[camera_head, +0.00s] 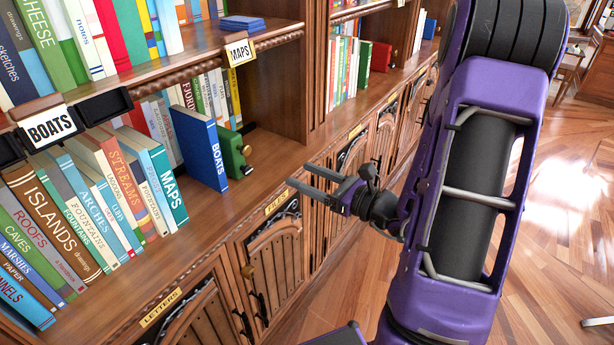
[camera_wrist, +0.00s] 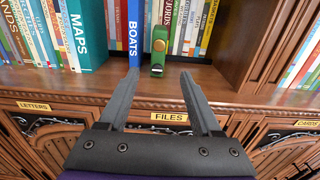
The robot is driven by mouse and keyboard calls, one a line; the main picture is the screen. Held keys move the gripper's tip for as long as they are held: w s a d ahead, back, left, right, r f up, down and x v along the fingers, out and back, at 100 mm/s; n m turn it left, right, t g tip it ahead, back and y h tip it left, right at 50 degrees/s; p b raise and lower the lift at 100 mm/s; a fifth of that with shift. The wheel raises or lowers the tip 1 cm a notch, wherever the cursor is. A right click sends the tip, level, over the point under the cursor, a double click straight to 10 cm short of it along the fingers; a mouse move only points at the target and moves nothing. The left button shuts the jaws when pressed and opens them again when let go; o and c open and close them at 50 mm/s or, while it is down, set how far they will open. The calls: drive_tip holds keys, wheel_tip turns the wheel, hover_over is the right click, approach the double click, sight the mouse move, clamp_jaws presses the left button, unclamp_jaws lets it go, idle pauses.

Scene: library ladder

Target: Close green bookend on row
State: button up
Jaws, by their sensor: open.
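The green bookend (camera_head: 233,152) stands on the lower shelf behind and to the right of the blue BOATS book (camera_head: 200,148). In the wrist view the green bookend (camera_wrist: 159,52) shows end-on with a brass-coloured knob, just right of the BOATS book (camera_wrist: 135,30). The row of books (camera_head: 110,195) ends with the teal MAPS book (camera_head: 167,184); a gap separates MAPS from BOATS. My gripper (camera_head: 298,174) is open and empty, in front of the shelf edge. In the wrist view its fingers (camera_wrist: 160,76) point at the shelf, with the bookend beyond and between them.
A row of books stands behind, at the shelf's back. Bare shelf (camera_head: 262,160) lies right of the bookend, up to a wooden upright (camera_wrist: 262,40). Cabinet doors with a FILES label (camera_wrist: 170,117) are below. A BOATS sign (camera_head: 50,127) hangs above the row.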

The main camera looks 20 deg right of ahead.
drive_tip(key=shift+d+p, duration=0.1)
drive_tip(key=shift+p, duration=0.35)
drive_tip(key=p, duration=0.4)
approach(248, 151)
drive_tip(key=x, duration=0.9)
drive_tip(key=shift+r, duration=0.1)
clamp_jaws()
idle(1.2)
